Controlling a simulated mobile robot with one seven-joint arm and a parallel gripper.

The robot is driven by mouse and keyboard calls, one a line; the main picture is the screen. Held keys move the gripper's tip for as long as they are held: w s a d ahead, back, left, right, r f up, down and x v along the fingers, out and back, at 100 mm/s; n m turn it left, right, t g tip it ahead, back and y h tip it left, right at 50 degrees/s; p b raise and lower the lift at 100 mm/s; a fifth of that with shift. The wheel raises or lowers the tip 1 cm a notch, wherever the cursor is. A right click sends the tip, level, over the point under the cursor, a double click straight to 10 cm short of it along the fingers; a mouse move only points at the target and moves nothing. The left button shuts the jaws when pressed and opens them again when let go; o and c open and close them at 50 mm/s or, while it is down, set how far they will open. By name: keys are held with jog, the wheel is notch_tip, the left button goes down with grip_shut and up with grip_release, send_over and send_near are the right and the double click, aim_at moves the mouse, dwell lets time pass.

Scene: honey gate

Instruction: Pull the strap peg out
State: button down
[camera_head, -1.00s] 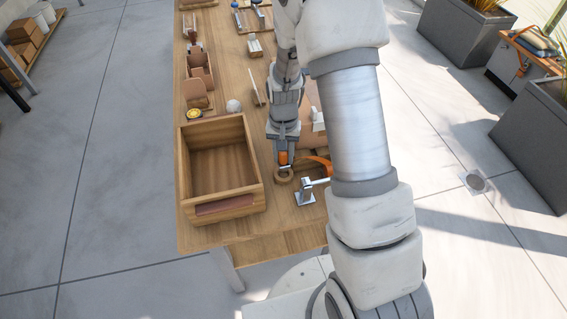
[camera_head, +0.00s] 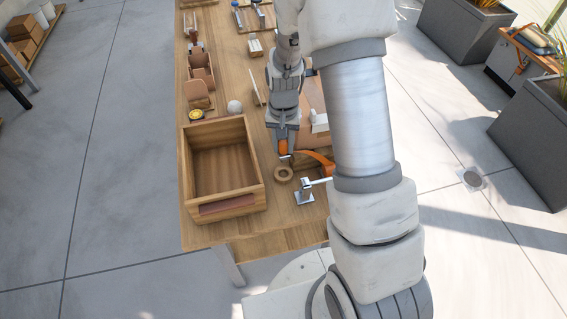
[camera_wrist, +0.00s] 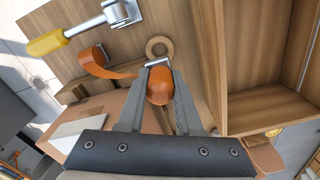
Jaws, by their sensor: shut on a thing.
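My gripper (camera_head: 283,140) is shut on a rounded orange piece, apparently the strap peg (camera_head: 283,147), above the table. In the wrist view the strap peg (camera_wrist: 160,86) sits between the two fingers (camera_wrist: 162,98), with a grey metal part at its far end. An orange strap (camera_head: 318,160) curves beside it; in the wrist view the strap (camera_wrist: 103,64) loops to the left of the fingers. A wooden ring (camera_head: 283,174) lies on the table, just beyond the fingertips in the wrist view (camera_wrist: 160,47). The peg appears apart from the ring.
A metal lever clamp (camera_head: 305,192) stands right of the ring; its yellow handle (camera_wrist: 48,42) shows in the wrist view. An open wooden box (camera_head: 258,190) is close on the left. A brown block (camera_head: 313,97) with a pale piece on it lies behind.

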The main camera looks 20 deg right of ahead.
jog(key=shift+r+p, duration=0.75)
jog(key=shift+r, duration=0.65)
